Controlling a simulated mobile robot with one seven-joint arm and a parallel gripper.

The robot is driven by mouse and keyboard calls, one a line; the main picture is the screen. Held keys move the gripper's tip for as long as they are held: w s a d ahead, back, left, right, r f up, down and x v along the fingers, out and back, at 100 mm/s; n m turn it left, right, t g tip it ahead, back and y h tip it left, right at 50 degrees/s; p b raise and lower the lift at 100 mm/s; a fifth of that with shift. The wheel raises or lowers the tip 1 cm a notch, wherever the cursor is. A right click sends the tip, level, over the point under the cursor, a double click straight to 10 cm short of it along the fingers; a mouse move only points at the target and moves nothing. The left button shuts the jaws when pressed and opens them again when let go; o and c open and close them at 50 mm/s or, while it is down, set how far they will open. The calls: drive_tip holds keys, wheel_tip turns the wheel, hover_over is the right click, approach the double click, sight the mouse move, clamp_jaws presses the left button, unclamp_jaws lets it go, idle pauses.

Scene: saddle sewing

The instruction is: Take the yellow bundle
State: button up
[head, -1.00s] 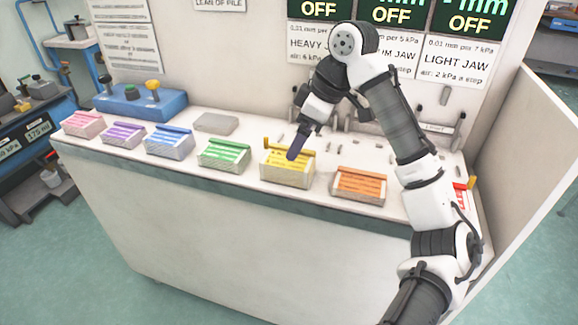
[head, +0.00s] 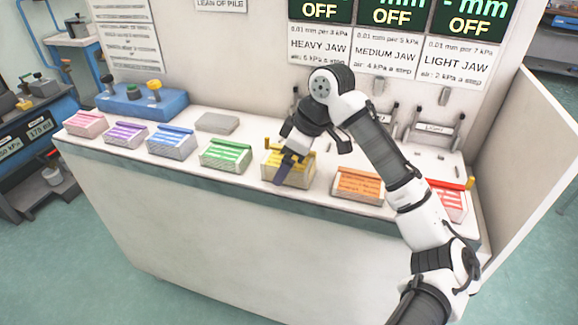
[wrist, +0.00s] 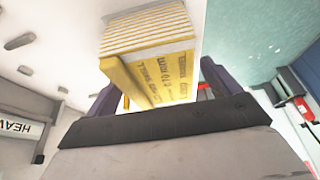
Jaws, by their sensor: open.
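The yellow bundle (head: 297,172) is a stack of pale layers with a yellow printed top and a yellow bar along its back edge. It sits on the white counter near the front edge, between the green and orange bundles. My gripper (head: 281,172) is open over it, and its near finger hides part of the bundle. In the wrist view the yellow bundle (wrist: 165,75) lies ahead of the gripper (wrist: 158,92), between the two dark purple fingers. I cannot tell whether either finger touches it.
A green bundle (head: 226,155) stands to the left and an orange bundle (head: 357,185) to the right, each with a gap. Blue, purple and pink bundles stand farther left, a red-striped one (head: 450,200) far right. A grey plate (head: 217,123) lies behind. The wall rises behind the counter.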

drive_tip(key=shift+f, duration=0.25)
idle(0.4)
drive_tip(key=c, duration=1.2)
drive_tip(key=shift+c, duration=0.3)
drive_tip(key=shift+r, duration=0.15)
